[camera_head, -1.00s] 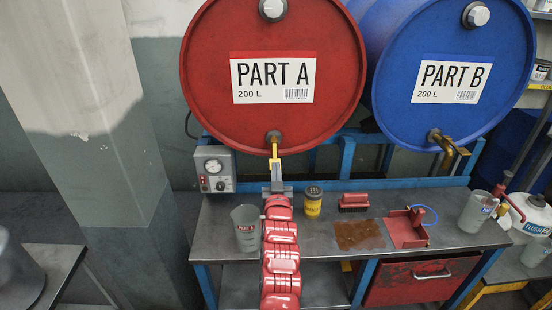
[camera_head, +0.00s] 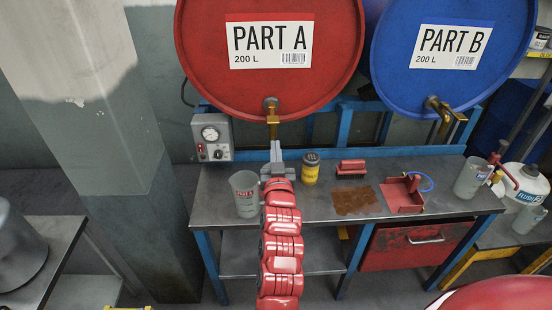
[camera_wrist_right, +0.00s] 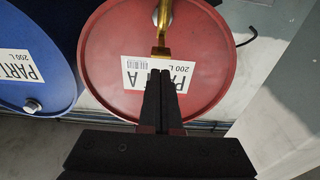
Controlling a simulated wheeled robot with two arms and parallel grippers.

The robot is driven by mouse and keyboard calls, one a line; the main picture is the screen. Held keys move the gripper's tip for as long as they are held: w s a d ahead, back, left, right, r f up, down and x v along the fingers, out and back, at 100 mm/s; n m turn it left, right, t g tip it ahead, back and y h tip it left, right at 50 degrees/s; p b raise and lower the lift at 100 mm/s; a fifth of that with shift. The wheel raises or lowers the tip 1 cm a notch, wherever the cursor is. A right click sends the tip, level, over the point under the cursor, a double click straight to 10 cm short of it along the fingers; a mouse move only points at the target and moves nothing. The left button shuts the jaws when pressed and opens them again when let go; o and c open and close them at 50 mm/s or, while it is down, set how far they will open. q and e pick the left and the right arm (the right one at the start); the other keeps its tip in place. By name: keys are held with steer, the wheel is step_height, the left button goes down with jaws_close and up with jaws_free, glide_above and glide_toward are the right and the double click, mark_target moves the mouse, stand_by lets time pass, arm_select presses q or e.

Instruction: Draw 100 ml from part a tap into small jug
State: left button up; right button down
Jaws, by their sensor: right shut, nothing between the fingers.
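The red PART A drum (camera_head: 270,75) lies on its side with a brass tap (camera_head: 272,122) low on its front. My right gripper (camera_head: 276,148) is shut and empty just below the tap; in the head view its tips overlap the spout's lower end. In the right wrist view the shut fingers (camera_wrist_right: 160,92) point at the brass tap (camera_wrist_right: 161,35), and I cannot tell whether they touch it. A grey translucent jug (camera_head: 244,196) with a red label stands upright on the bench, left of my right arm. My left gripper is not in view.
A gauge box (camera_head: 212,138) hangs left of the tap. On the bench (camera_head: 310,218) are a yellow canister (camera_head: 310,168), a red brush (camera_head: 351,169), a brown patch (camera_head: 353,199), a red fixture (camera_head: 403,193) and another jug (camera_head: 471,180). The blue PART B drum (camera_head: 450,85) is at right.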

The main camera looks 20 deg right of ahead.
steer(key=shift+v, duration=1.05)
steer(key=shift+a+r, duration=0.1)
